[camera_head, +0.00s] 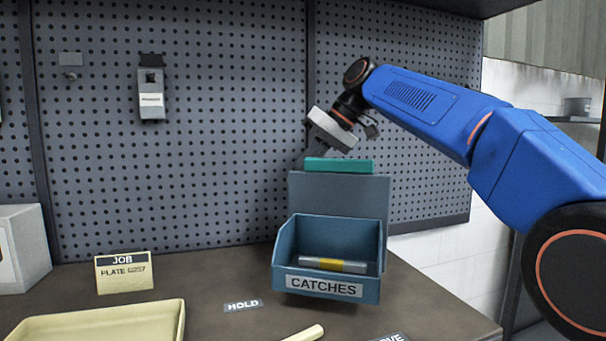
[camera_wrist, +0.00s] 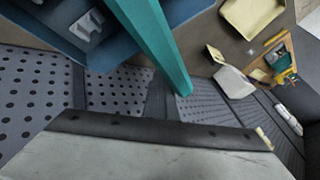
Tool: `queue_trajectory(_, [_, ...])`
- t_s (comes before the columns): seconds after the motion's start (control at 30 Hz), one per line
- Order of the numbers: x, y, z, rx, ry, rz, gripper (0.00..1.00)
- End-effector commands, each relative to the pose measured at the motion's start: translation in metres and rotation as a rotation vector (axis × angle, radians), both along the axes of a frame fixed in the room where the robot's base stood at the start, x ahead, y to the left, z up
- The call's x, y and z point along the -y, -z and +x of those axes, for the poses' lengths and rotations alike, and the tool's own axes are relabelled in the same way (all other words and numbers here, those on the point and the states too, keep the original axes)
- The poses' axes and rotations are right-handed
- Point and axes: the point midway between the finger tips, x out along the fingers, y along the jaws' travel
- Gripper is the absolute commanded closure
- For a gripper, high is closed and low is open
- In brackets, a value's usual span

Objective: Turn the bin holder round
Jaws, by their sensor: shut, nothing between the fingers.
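The bin holder (camera_head: 339,190) is a grey-blue upright panel with a teal bar (camera_head: 339,165) along its top edge. A blue bin (camera_head: 326,288) labelled CATCHES sits on its front, facing me, with a grey cylinder with a yellow band (camera_head: 333,265) inside. My gripper (camera_head: 306,158) is shut and empty, tilted down at the left end of the teal bar; whether it touches the bar I cannot tell. In the wrist view the teal bar (camera_wrist: 157,45) crosses the upper middle, with part of the blue bin (camera_wrist: 97,55) at upper left.
A pegboard wall (camera_head: 200,140) stands close behind the holder. On the bench are a cream tray (camera_head: 100,325), a JOB card (camera_head: 123,272), a HOLD label (camera_head: 243,306) and a pale handle (camera_head: 305,333). Bare bench lies left of the bin.

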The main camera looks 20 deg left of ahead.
Motion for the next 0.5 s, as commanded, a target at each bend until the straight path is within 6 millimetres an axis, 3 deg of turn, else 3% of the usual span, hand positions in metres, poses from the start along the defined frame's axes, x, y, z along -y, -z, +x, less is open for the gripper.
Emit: queue_trajectory(0.5, [0.0, -0.001, -0.026, 0.001, -0.001, 0.0, 1.0])
